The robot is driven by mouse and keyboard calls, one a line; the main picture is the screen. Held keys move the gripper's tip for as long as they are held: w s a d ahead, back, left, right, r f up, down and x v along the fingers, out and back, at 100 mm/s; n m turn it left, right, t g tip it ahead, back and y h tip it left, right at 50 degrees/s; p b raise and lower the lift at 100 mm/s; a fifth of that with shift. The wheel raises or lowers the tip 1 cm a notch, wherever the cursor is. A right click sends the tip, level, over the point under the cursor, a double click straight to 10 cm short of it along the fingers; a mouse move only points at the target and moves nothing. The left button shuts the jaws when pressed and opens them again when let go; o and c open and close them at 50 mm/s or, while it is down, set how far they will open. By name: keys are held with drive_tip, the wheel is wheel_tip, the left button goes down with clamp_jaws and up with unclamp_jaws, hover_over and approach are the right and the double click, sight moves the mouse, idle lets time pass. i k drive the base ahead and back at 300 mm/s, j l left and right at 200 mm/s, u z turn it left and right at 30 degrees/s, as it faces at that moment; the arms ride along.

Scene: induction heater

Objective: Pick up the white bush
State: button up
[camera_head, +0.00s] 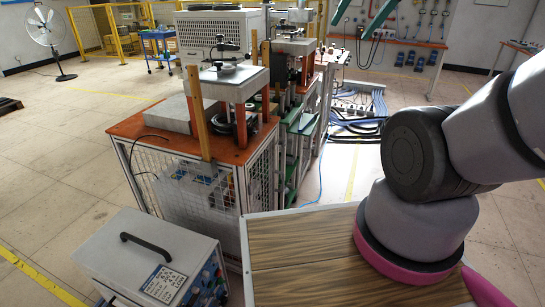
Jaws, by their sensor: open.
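I cannot make out the white bush in this view. My gripper (349,31) shows only in part at the top edge, right of the middle. Its two teal fingers slant down and to the left with a gap between them, so it is open, and nothing shows between them. The rest of the gripper is cut off by the top edge.
An orange-topped bench (152,130) with mesh sides carries a press-like fixture (232,82). A grey control box (150,250) with a black handle stands at the lower left. A white cabinet (222,30) is behind. Open floor (60,150) lies to the left.

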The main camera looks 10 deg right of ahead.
sight(228, 71)
drive_tip(key=i+l+u, duration=0.25)
drive_tip(key=u, duration=0.15)
drive_tip(key=i+l+u, duration=0.65)
drive_tip(key=l+u, duration=0.2)
